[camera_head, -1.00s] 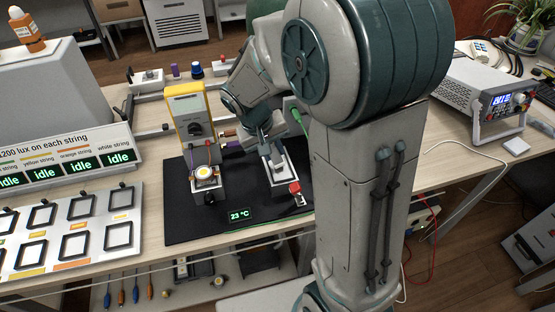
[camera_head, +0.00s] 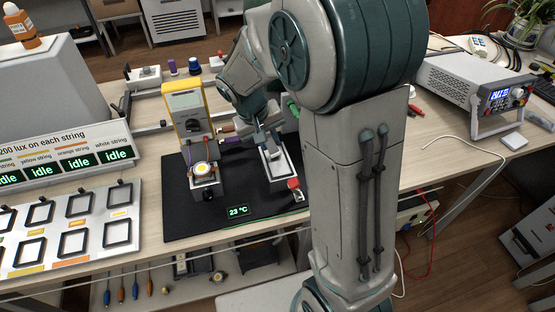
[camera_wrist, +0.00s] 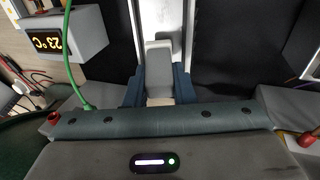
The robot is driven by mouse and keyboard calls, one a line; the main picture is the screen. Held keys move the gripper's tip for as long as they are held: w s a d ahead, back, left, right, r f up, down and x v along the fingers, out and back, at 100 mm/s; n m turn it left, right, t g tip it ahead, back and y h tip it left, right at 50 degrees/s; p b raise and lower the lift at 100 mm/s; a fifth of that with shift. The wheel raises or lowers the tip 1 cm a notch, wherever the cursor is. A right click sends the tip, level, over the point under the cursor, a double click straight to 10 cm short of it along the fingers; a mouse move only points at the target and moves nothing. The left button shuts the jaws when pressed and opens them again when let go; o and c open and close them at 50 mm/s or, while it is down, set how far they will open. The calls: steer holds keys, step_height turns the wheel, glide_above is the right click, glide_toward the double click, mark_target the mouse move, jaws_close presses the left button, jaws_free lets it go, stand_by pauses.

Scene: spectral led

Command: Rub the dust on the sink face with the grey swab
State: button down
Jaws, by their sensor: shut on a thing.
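My gripper (camera_wrist: 159,92) is shut on the grey swab (camera_wrist: 159,58), a pale grey block between its two blue-grey fingers. In the head view my gripper (camera_head: 268,143) is over a white-edged fixture (camera_head: 284,173) on the black mat, which looks like the sink. In the wrist view the swab lies between the fixture's white side rails (camera_wrist: 189,25), over its grey face (camera_wrist: 163,18). I cannot tell whether the swab touches the face. I cannot make out dust, and the swab hides part of the face.
The black mat (camera_head: 178,218) holds a yellow multimeter (camera_head: 188,108), a lit LED stand (camera_head: 203,174), a red button (camera_head: 294,184) and a 23 °C display (camera_head: 238,211). A panel of square frames (camera_head: 70,225) is at left, a bench instrument (camera_head: 470,85) at right.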

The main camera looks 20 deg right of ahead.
stand_by(0.3)
steer(key=shift+s+f+b, duration=0.15)
steer(key=shift+s+b, duration=0.5)
steer(key=shift+s, duration=1.65)
steer(key=shift+s+b, duration=0.3)
steer(key=shift+s, duration=0.45)
